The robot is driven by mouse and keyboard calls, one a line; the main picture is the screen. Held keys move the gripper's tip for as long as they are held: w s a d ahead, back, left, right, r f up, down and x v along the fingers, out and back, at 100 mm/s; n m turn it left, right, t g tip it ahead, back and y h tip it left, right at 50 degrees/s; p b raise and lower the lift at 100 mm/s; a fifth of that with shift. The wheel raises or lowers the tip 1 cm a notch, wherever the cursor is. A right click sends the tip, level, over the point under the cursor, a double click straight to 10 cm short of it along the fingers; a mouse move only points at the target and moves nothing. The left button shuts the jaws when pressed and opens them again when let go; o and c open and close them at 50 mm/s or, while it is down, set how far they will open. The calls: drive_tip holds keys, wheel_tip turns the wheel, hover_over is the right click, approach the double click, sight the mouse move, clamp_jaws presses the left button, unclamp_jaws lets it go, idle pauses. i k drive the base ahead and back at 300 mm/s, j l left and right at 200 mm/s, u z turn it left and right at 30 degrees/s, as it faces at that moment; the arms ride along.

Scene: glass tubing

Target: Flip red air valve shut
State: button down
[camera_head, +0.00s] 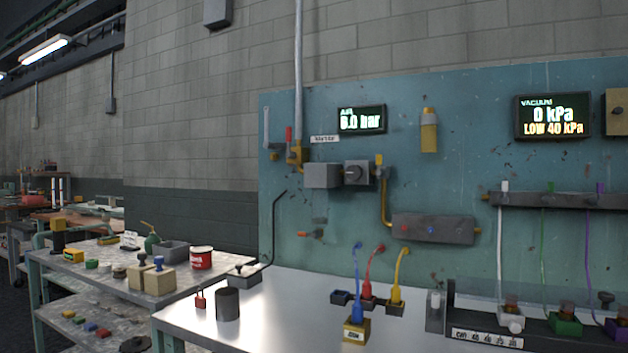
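The red air valve has a small red handle (289,135) standing about upright beside a yellow brass valve body (297,155). It is mounted on the upper left of the teal panel (460,120), where a grey vertical pipe (299,60) comes down to it. A small label (325,139) is at its right. The AIR display (362,120) reads what looks like 6.0 or 8.0 bar. A grey box (322,176) and a regulator-like block (358,172) sit to the right of the valve. My gripper is not in view.
A wrench (266,127) hangs left of the valve. A yellow-handled valve (381,172) is to its right. Below, the bench (285,310) holds a dark cylinder (228,304), a red padlock (200,299) and a thin bent black rod (273,228). The space before the red handle looks clear.

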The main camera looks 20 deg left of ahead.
sight(289, 154)
drive_tip(key=u, duration=1.15)
